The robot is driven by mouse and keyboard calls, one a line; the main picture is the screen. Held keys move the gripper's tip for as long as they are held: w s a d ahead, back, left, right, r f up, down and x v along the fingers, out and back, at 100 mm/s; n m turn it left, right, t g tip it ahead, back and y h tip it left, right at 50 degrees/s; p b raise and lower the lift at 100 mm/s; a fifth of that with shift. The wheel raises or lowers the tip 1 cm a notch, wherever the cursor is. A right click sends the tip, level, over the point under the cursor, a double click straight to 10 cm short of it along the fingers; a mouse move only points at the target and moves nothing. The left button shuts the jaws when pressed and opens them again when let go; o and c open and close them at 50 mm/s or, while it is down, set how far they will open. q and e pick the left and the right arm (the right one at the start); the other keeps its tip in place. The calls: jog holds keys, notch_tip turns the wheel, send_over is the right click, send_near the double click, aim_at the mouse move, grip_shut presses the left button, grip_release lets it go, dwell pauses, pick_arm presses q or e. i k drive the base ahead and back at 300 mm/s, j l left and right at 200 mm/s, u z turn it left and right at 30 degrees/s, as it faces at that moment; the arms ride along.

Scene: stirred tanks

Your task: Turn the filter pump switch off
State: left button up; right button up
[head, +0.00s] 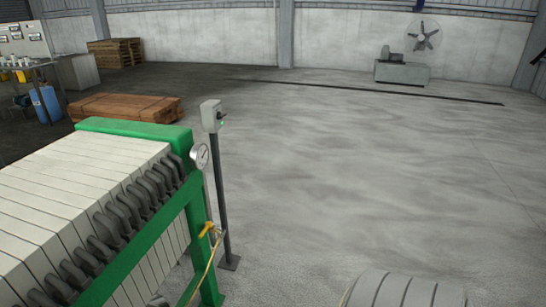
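A grey switch box (211,116) stands on top of a dark post (223,190) just beyond the green-framed filter press (140,131). On the box's right side are a small dark knob or lever and a small green spot. The position of the lever is too small to tell. No label can be read, so I cannot confirm that this box is the filter pump switch. Neither of my grippers is in view.
The filter press with white plates fills the lower left. A gauge (200,156) and a yellow-handled valve (207,229) sit at its end. A ribbed grey rounded thing (405,290) shows at the bottom right. Open concrete floor (350,170) lies right of the post.

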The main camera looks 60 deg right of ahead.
aim_at(220, 115)
jog(key=z, duration=1.85)
jog(key=i+l+z, duration=0.1)
jog(key=i+z, duration=0.3)
jog(key=i, duration=3.3)
jog(key=i+l+u, duration=0.1)
jog(key=i+u, duration=0.3)
jog(key=i+l+u, duration=0.2)
jog(key=i+u, duration=0.2)
jog(key=i+l+u, duration=0.35)
